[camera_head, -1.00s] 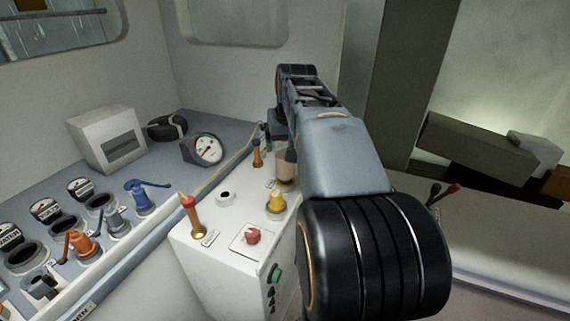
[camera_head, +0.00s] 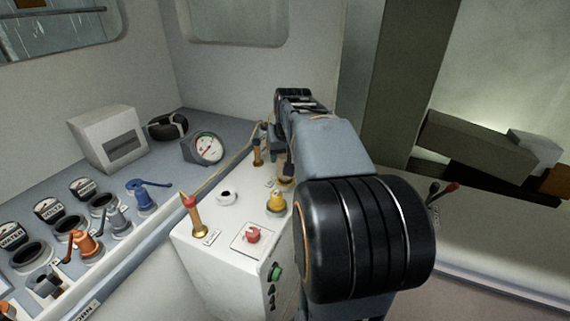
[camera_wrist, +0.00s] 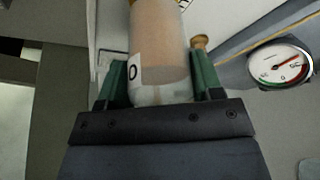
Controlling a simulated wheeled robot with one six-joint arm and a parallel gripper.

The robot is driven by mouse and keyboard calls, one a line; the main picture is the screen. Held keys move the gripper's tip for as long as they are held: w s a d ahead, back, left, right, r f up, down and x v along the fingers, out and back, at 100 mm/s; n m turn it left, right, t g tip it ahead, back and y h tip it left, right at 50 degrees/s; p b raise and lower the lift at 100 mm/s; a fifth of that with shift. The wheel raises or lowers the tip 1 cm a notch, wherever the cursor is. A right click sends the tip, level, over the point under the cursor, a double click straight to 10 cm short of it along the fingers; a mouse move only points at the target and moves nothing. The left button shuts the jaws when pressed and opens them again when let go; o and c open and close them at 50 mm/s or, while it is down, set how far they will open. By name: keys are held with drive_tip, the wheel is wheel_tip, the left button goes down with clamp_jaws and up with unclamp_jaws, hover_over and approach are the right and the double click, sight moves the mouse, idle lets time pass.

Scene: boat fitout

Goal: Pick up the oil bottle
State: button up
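The oil bottle (camera_wrist: 160,58) shows large in the wrist view, a clear bottle with tan contents and a white label with a dark letter on it. In the head view it is mostly hidden behind my arm, on the white console (camera_head: 215,262). My gripper (camera_wrist: 160,78) has its two green fingers on either side of the bottle. The fingers look spread, with a narrow gap at the right finger. Whether the left finger touches the bottle is hard to tell.
A brass handle (camera_head: 257,152) stands close beside the bottle. A red-topped brass lever (camera_head: 193,216), a yellow knob (camera_head: 276,202) and a red switch (camera_head: 252,236) stand nearer on the console. A round gauge (camera_head: 204,148) sits on the counter to the left.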

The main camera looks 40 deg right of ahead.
drive_tip(key=c, duration=0.6)
drive_tip(key=shift+c, duration=0.2)
drive_tip(key=shift+r, duration=0.15)
drive_tip(key=shift+r, duration=0.25)
wheel_tip(320, 180, up, 2)
drive_tip(key=s+d+r+b, duration=0.1)
drive_tip(key=s+r+b, duration=0.2)
drive_tip(key=s+r, duration=0.7)
drive_tip(key=s, duration=0.4)
drive_tip(key=shift+d+r, duration=0.15)
